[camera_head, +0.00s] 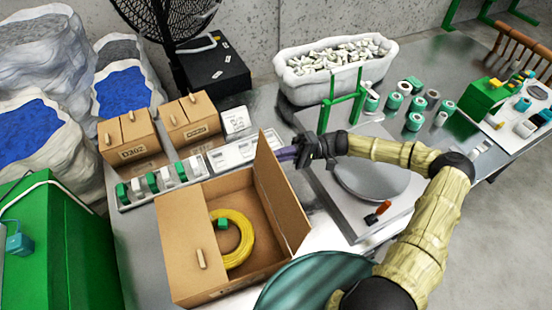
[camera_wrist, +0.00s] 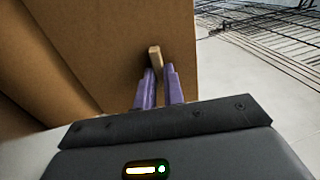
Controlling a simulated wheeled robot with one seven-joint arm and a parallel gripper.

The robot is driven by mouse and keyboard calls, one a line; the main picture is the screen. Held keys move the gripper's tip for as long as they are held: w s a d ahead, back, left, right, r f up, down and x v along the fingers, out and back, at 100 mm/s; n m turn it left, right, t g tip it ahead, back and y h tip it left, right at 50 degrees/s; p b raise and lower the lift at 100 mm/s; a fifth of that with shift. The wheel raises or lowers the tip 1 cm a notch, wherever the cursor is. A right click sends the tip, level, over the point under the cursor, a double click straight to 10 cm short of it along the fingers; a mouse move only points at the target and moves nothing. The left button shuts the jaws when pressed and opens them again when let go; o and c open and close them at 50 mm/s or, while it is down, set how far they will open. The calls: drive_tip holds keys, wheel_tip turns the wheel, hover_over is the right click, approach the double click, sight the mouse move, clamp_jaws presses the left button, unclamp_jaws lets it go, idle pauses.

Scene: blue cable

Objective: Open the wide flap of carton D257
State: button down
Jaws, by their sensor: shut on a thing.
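A large brown carton (camera_head: 180,235) stands open on the table in the head view; its label is not readable. Its right flap (camera_head: 282,195) stands up steeply, and it fills much of the wrist view (camera_wrist: 110,55). My gripper (camera_head: 288,153) is at the outer side of this flap, near its far end. In the wrist view its purple fingers (camera_wrist: 160,75) are shut on a small wooden peg (camera_wrist: 154,54) on the flap. The carton's left flap (camera_head: 185,225) lies flat over the left part and has its own wooden peg (camera_head: 201,258).
A yellow cable coil (camera_head: 238,240) with a green piece lies in the carton. Small cartons (camera_head: 127,138) and (camera_head: 188,122) stand behind, one marked D302. A round grey plate (camera_head: 370,182) is right of the flap, under my arm.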

drive_tip(key=shift+f, duration=0.1)
idle(0.3)
drive_tip(key=c, duration=1.5)
unclamp_jaws()
drive_tip(key=shift+d, duration=0.1)
drive_tip(key=shift+b+v, duration=2.1)
drive_tip(key=shift+v, duration=6.6)
drive_tip(key=shift+f, duration=0.1)
